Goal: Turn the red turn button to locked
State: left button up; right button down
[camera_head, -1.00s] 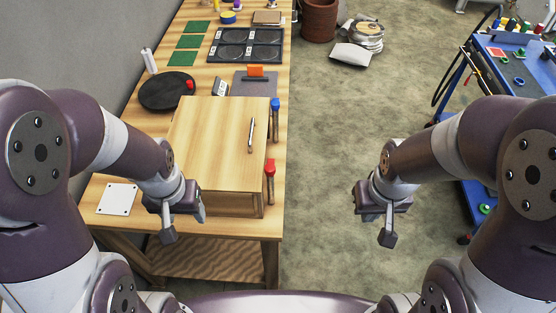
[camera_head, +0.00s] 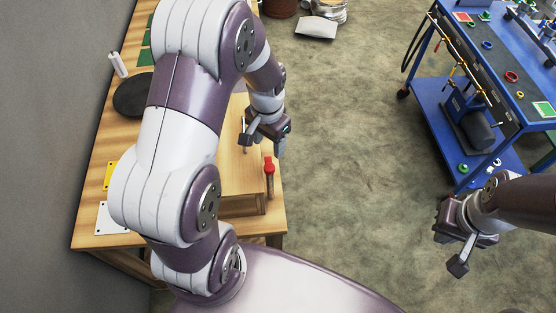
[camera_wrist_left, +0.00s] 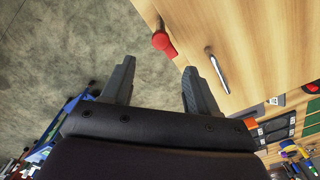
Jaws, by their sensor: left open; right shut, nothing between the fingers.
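The red turn button (camera_head: 268,164) is at the right side of the wooden box (camera_head: 236,166), with its red part on top and a brown part below. It also shows in the left wrist view (camera_wrist_left: 163,43), beyond the gap between my left fingers. My left gripper (camera_head: 264,138) is open and empty, a little behind the button in the head view and apart from it. My left fingers (camera_wrist_left: 158,72) show spread in the left wrist view. My right gripper (camera_head: 459,261) is shut and empty over the floor at the right. Which setting the button is at cannot be told.
The wooden table (camera_head: 92,210) holds a white plate (camera_head: 110,219) and a black disc (camera_head: 132,95). A blue cart (camera_head: 440,85) with tools stands right. Bare floor (camera_head: 350,130) lies between.

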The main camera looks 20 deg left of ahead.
aim_at(269, 166)
pick_arm(q)
notch_tip(269, 166, down, 10)
jog(key=shift+f+p, duration=0.25)
jog(key=shift+p, duration=0.85)
jog(key=shift+f, duration=0.2)
jog(key=shift+c, duration=0.2)
jog(key=c, duration=1)
